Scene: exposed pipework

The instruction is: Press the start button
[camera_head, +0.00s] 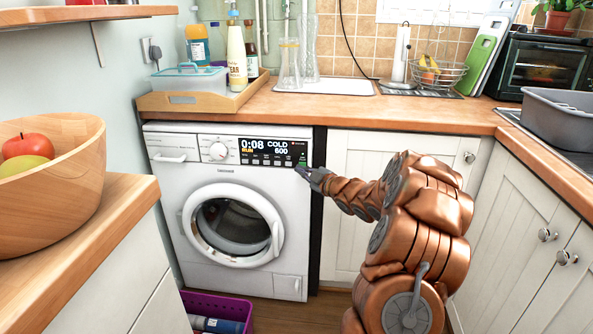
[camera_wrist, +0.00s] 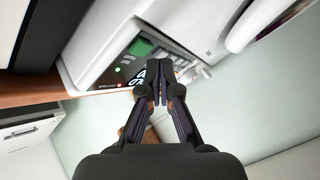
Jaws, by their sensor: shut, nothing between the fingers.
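The white washing machine (camera_head: 165,215) stands under the counter at the left of centre. In the wrist view my gripper (camera_wrist: 161,72) covers part of the display. I cannot tell whether the tips touch the panel.
A wooden counter (camera_head: 420,117) runs above the machine, with a wooden tray (camera_head: 180,103) of bottles. A wooden fruit bowl (camera_head: 75,190) stands on the near left counter. A purple crate (camera_head: 240,303) is on the floor before the machine. White cabinets (camera_head: 345,165) stand to the right.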

